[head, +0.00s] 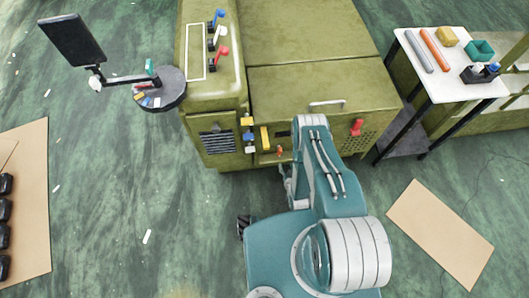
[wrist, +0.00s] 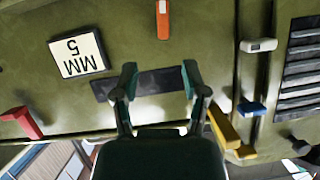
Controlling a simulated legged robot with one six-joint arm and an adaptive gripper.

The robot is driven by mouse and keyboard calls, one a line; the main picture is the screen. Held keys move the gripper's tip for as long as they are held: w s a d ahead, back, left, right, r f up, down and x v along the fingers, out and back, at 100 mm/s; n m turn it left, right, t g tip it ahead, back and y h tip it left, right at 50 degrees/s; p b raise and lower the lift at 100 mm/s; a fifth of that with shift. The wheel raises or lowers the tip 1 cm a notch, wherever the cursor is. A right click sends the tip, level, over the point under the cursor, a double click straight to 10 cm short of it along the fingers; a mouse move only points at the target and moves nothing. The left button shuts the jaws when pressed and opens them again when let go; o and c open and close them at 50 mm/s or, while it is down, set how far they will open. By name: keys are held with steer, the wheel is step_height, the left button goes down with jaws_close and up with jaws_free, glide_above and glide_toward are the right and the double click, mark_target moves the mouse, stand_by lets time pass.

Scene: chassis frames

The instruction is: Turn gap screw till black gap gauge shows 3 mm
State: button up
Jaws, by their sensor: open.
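My gripper (wrist: 159,76) is open and empty in the wrist view, its two fingers on either side of a dark flat strip (wrist: 150,84) on the green machine's front. I cannot tell whether the fingers touch the panel. The strip may be the black gap gauge; no reading on it is legible. A white plate (wrist: 78,54) left of it bears black marks like "5" and "MM". An orange-red piece (wrist: 163,20) sits above the strip in this view. I cannot tell which part is the gap screw. In the head view my arm hides most of the gripper.
Around the strip are a red handle (wrist: 22,122), a yellow bar (wrist: 225,128), a blue knob (wrist: 252,107) and a white knob (wrist: 258,45). A white side table (head: 443,93) stands right of the machine (head: 310,35). A monitor (head: 72,40) stands left.

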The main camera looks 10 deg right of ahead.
mark_target(281, 152)
steer(key=x, duration=1)
steer(key=shift+w+a, duration=0.2)
steer(key=shift+w, duration=0.1)
jaws_close()
